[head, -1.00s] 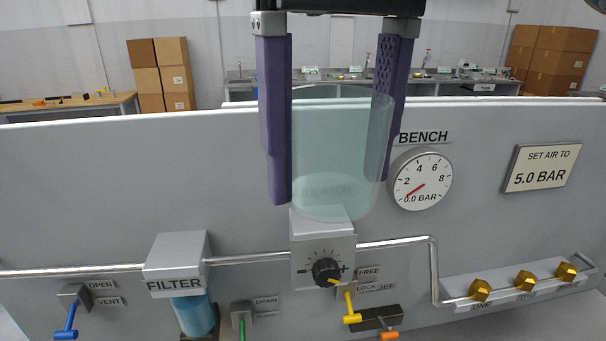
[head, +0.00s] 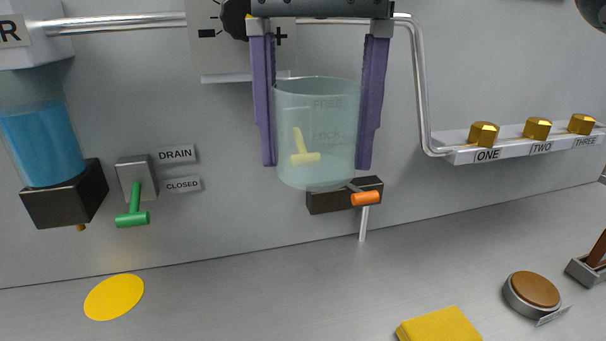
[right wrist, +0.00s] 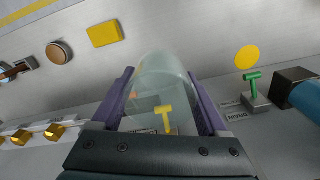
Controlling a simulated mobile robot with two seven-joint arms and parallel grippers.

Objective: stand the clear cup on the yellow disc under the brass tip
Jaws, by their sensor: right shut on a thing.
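The clear cup (head: 316,120) is held upright between the purple fingers of my right gripper (head: 318,150), which is shut on it. It is in the air in front of the panel, with the yellow LOCK lever (head: 305,157) showing through it. The cup also shows in the right wrist view (right wrist: 163,85) between the same fingers. The yellow disc (head: 114,297) lies flat and bare on the bench at lower left, well apart from the cup; it also shows in the right wrist view (right wrist: 247,57). A small brass tip (head: 81,228) shows under the black block of the blue filter bowl, above the disc.
The green drain lever (head: 134,206) stands near the filter bowl (head: 42,143). A black block with an orange lever (head: 365,198) sits behind the cup. A yellow block (head: 438,327) and a brown button (head: 535,290) are on the bench at right. The bench middle is clear.

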